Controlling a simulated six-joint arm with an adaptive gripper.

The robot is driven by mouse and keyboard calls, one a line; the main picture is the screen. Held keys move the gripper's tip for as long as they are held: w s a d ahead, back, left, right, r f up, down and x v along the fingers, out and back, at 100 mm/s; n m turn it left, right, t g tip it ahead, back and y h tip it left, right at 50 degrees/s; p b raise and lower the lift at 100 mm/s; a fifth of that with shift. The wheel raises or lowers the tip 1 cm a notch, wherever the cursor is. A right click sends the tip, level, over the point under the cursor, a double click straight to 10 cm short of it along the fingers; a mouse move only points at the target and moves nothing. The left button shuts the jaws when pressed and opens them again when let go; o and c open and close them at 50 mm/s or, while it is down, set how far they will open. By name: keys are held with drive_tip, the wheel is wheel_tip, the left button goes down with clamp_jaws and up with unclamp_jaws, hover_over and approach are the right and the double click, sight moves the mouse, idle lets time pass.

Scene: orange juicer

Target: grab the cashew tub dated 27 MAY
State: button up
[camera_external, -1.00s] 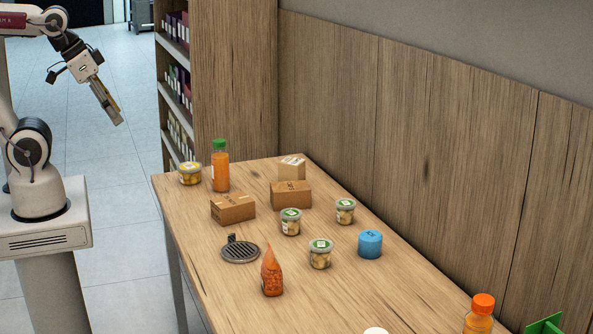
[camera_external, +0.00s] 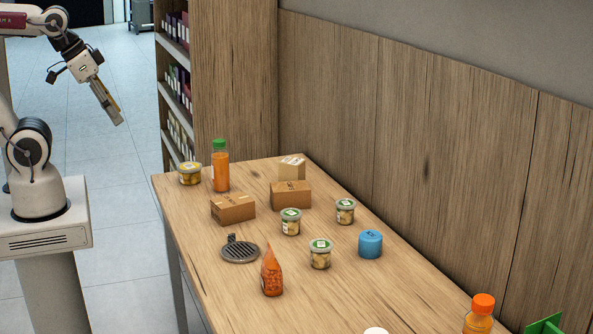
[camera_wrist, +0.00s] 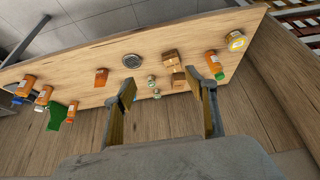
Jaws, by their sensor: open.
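Several clear cashew tubs stand upright on the wooden table. Three have green-and-white lids: one in the middle (camera_external: 291,222), one to its right (camera_external: 345,211) and one nearer the front (camera_external: 320,254). Another tub with a yellow lid (camera_external: 190,173) stands at the far left corner; it also shows in the wrist view (camera_wrist: 237,41). The dates on the lids are too small to read. My gripper (camera_external: 119,119) is raised to the left of the table, clear of every tub. In the wrist view its two fingers (camera_wrist: 172,85) are apart with nothing held between them.
Two brown cartons (camera_external: 233,208) (camera_external: 291,195), a paler box (camera_external: 292,169) and a green-capped juice bottle (camera_external: 220,167) crowd the far end. A blue tub (camera_external: 370,244), an orange pouch (camera_external: 271,272) and a dark round grate (camera_external: 240,250) stand around the middle tubs. A wood wall borders the right.

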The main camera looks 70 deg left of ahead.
drive_tip(key=shift+o, duration=0.4)
drive_tip(key=shift+w, duration=0.1)
drive_tip(key=t+h, duration=0.1)
drive_tip(key=t, duration=0.5)
hover_over(282, 213)
drive_tip(key=s+a, duration=0.3)
drive_tip(key=s, duration=0.4)
wheel_tip(282, 213, down, 17)
drive_tip(key=shift+m+t, duration=0.5)
drive_tip(key=shift+t, duration=0.3)
drive_tip(key=f, duration=0.3)
drive_tip(key=w+d+f, duration=0.1)
drive_tip(key=f, duration=0.2)
drive_tip(key=w+d+f, duration=0.1)
drive_tip(key=f, duration=0.3)
drive_tip(key=shift+w+d, duration=0.15)
drive_tip(key=shift+w, duration=0.05)
drive_tip(key=shift+s+d+f, duration=0.1)
drive_tip(key=shift+f, duration=0.6)
drive_tip(key=shift+x, duration=1.3)
